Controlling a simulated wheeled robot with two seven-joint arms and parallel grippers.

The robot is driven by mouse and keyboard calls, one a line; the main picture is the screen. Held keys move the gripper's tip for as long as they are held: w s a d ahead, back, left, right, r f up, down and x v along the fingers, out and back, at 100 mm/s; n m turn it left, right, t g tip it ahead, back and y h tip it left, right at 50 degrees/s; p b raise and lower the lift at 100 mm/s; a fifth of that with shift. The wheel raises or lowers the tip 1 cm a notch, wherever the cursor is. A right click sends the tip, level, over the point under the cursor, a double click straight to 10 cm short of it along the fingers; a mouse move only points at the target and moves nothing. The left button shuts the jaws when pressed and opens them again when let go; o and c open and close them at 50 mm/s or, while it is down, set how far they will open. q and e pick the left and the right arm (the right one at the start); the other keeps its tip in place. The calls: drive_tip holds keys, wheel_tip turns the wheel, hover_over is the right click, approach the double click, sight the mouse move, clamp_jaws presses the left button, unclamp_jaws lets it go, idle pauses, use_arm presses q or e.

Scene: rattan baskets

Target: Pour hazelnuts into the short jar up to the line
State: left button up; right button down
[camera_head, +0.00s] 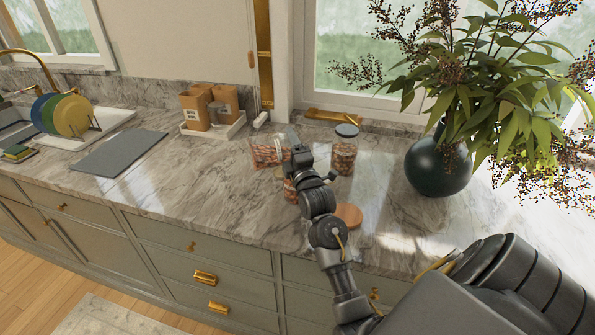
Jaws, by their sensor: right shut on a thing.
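A clear pack of brown nuts (265,152), seemingly the hazelnuts, is tilted on its side at the left of my right gripper (291,143). The gripper is shut on it, though the fingers are partly hidden. A short glass jar (290,191) with nuts in it stands below the gripper, mostly hidden by my right arm. Its line and fill level cannot be made out. A round wooden lid (349,215) lies on the counter right of my arm. My left gripper is not in view.
A dark green vase (437,168) with spreading branches is farther right. A white tray with brown boxes (196,108) and a grey mat (120,152) are left. Marble between is clear.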

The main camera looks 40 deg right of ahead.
drive_tip(key=shift+d+r+m+p, duration=0.15)
drive_tip(key=shift+m+p, duration=0.15)
drive_tip(key=shift+m, duration=0.4)
idle(1.0)
drive_tip(key=n+b, duration=0.1)
drive_tip(key=f+n+b, duration=0.1)
drive_tip(key=shift+a+f+n+y, duration=0.1)
drive_tip(key=shift+a+n+y, duration=0.2)
drive_tip(key=n, duration=0.1)
drive_tip(key=a+n+b, duration=0.1)
drive_tip(key=shift+w+a+n+y, duration=0.2)
drive_tip(key=shift+n+y, duration=0.1)
drive_tip(key=shift+y, duration=0.1)
drive_tip(key=shift+w+a+r+n+p, duration=0.2)
drive_tip(key=shift+a+r+n+p, duration=0.1)
drive_tip(key=shift+n, duration=0.3)
